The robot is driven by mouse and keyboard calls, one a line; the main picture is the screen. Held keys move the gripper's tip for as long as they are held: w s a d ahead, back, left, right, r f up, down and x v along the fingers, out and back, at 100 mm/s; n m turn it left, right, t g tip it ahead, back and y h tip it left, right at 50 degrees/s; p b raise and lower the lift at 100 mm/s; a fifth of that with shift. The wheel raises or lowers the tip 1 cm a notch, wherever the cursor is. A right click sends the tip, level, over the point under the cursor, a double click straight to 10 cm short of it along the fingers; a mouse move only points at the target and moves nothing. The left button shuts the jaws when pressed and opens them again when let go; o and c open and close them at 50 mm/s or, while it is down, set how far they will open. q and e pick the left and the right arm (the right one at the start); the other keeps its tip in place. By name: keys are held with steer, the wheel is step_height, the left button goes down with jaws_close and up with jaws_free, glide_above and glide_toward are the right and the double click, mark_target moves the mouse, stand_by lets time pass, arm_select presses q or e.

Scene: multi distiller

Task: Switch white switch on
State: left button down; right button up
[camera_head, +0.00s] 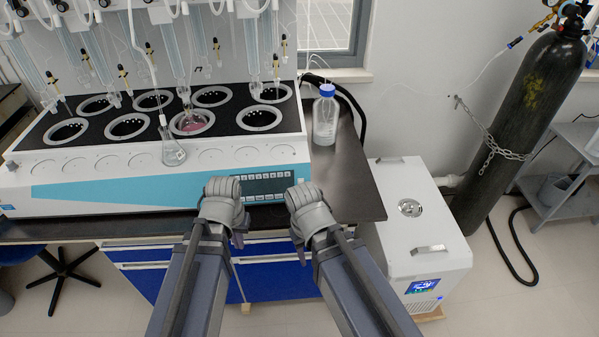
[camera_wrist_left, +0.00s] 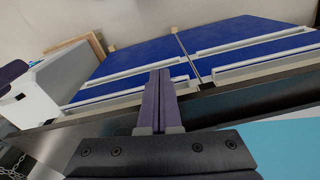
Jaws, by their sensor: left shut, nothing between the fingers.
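The multi distiller (camera_head: 150,190) is a long white unit with a light-blue front band and a black top. A dark control panel (camera_head: 262,187) with rows of small pale buttons is at the right end of its front. I cannot make out for sure which part is the white switch. My left gripper (camera_head: 239,238) is in front of and below the panel, partly hidden by its own wrist. In the left wrist view its fingers (camera_wrist_left: 160,75) are together and empty. My right gripper (camera_head: 300,252) is mostly hidden behind its wrist, right of the left one.
Glassware hangs above the distiller, and one flask (camera_head: 173,150) hangs before its front. A blue-capped bottle (camera_head: 325,118) stands on the dark bench top (camera_head: 346,180). Blue drawers (camera_head: 275,270) are below. A white chiller (camera_head: 425,235) and a chained gas cylinder (camera_head: 525,115) stand at right.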

arm_select(q)
step_height(320, 180, up, 11)
steer(key=w+d+m+t+h+p, duration=0.1)
steer(key=w+d+m+t+p, duration=0.2)
steer(key=p, duration=0.5)
steer(key=w+d+r+m+h, duration=0.1)
steer(key=d+m, duration=0.4)
steer(key=w+d+r+m+t+h, duration=0.1)
steer(key=d+r+m+h, duration=0.1)
steer(key=d+m, duration=0.4)
steer(key=shift+w+d+m, duration=0.2)
steer(key=shift+w+m, duration=0.05)
steer(key=shift+m, duration=0.05)
arm_select(e)
step_height(320, 180, up, 10)
steer(key=shift+r, duration=0.25)
arm_select(q)
steer(key=shift+f, duration=0.1)
